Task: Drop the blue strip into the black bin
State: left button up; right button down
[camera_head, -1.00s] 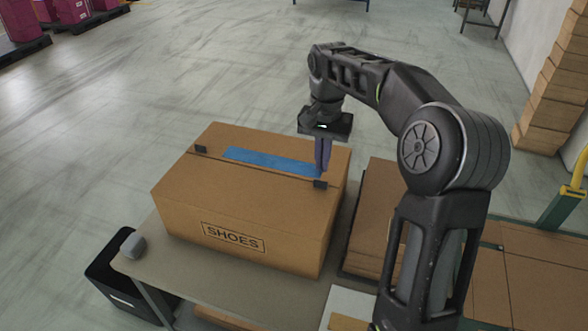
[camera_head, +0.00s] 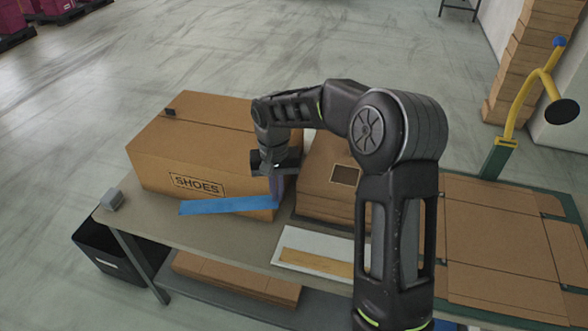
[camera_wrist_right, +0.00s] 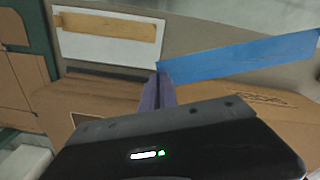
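The blue strip (camera_head: 225,205) is off the box top and hangs in front of the SHOES box (camera_head: 197,185), over its lower front side. My right gripper (camera_head: 276,200) is shut on the strip's right end. The right wrist view shows the fingertips (camera_wrist_right: 158,80) together at the end of the blue strip (camera_wrist_right: 240,52). The strip stretches out straight to the side from the fingers. The black bin (camera_head: 100,250) stands on the floor at the left, beside the table's left end and partly under it. My left gripper is not in view.
A grey block (camera_head: 112,199) sits on the table's left corner. A white sheet with a tan strip (camera_head: 320,257) lies at the table front. A yellow-handled post (camera_head: 520,105) stands at the right.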

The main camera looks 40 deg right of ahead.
jog(key=s+a+f+n, duration=0.3)
jog(key=a+f+n, duration=0.3)
jog(key=a+f, duration=0.7)
jog(key=shift+s+f, duration=0.15)
jog(key=shift+s, duration=0.15)
jog(key=shift+w+a, duration=0.1)
